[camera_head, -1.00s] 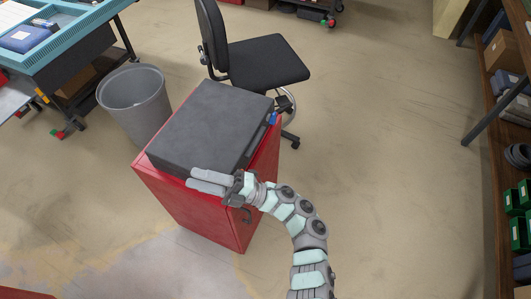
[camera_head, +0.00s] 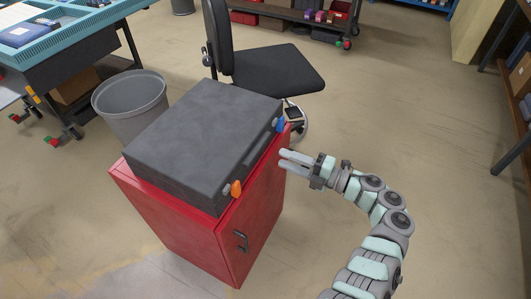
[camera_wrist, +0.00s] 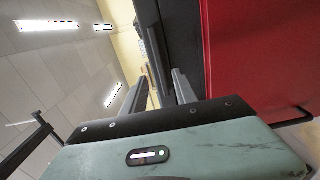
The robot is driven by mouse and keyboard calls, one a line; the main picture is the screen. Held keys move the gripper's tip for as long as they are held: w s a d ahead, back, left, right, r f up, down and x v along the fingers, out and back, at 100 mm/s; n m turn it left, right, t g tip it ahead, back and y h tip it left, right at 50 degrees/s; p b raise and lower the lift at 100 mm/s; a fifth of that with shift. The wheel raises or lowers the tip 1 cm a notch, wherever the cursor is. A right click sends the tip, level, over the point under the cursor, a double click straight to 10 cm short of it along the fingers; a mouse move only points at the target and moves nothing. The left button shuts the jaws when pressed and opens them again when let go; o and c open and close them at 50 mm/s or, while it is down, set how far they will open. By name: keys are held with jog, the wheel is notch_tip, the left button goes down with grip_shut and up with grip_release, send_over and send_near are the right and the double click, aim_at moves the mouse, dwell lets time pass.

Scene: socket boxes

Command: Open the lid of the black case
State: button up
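The black case (camera_head: 205,135) lies flat with its lid closed on top of the red cabinet. An orange latch (camera_head: 235,189) and a blue latch (camera_head: 280,123) show on its right-hand side. My gripper (camera_head: 283,160) is to the right of the case, beside that latch side, with a small gap to it and nothing held. In the wrist view my gripper's two fingers (camera_wrist: 158,88) stand apart, with the dark side of the case (camera_wrist: 180,40) ahead of them.
The red cabinet (camera_head: 255,215) bears the case and has a dark handle (camera_head: 240,241) on its front. A grey bin (camera_head: 128,98) stands to the left. A black office chair (camera_head: 270,70) is just behind.

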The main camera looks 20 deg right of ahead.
aim_at(261, 149)
jog(key=b+x, duration=0.1)
jog(key=x, duration=0.6)
jog(key=shift+w+a, duration=0.2)
jog(key=shift+a, duration=0.05)
jog(key=shift+c, duration=0.3)
grip_shut()
dwell(0.8)
